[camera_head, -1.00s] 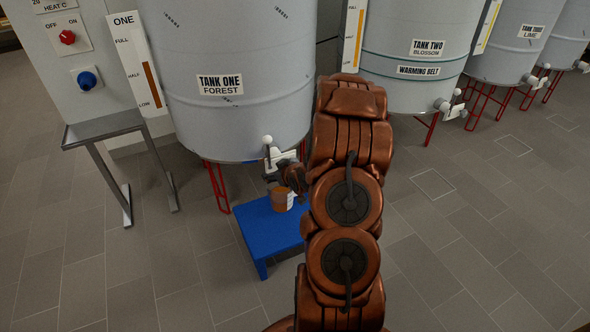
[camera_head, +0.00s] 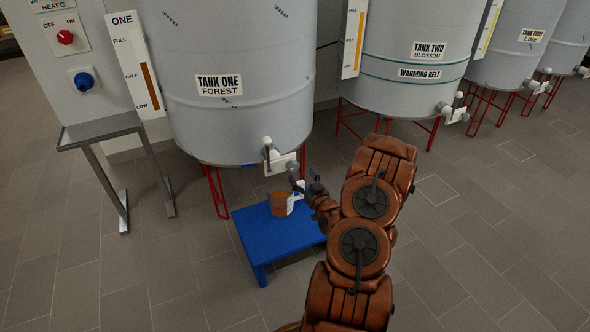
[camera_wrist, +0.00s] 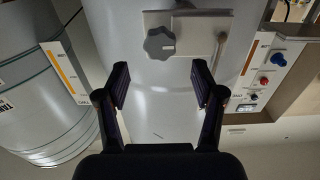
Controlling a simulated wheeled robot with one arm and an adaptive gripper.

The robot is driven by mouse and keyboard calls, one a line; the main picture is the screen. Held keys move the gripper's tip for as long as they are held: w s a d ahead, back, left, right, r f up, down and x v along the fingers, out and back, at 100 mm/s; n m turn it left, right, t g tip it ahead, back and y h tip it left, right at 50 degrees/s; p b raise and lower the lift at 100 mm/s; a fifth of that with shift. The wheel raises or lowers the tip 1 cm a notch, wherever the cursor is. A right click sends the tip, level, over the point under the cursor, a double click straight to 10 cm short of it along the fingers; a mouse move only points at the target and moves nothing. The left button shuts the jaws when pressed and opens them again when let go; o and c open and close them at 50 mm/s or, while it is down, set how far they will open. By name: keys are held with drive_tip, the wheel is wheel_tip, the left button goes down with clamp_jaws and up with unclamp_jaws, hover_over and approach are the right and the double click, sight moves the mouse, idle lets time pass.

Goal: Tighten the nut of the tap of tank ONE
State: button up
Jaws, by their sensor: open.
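Tank ONE (camera_head: 240,120), a grey cylinder labelled "TANK ONE FOREST", stands on red legs. Its tap (camera_head: 268,148) is low on the front, with a white ball-ended lever and a pale plate (camera_head: 286,162). In the wrist view a dark grey lobed knob, seemingly the nut (camera_wrist: 159,43), sits at the left of the pale plate (camera_wrist: 197,22). My gripper (camera_wrist: 161,85) is open and empty, its fingers apart below the nut in that view, not touching it. In the head view my gripper (camera_head: 308,188) is just right of and below the tap.
An amber pot with a white label (camera_head: 278,205) stands on a blue stool (camera_head: 262,236) under the tap. A metal side table (camera_head: 100,127) stands at left below the control panel (camera_head: 85,60). Tank TWO (camera_head: 405,90) is at right. The floor at right is clear.

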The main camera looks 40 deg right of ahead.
sight(295, 167)
drive_tip(key=shift+b+x, duration=0.6)
drive_tip(key=shift+x, duration=2.4)
drive_tip(key=c, duration=1.1)
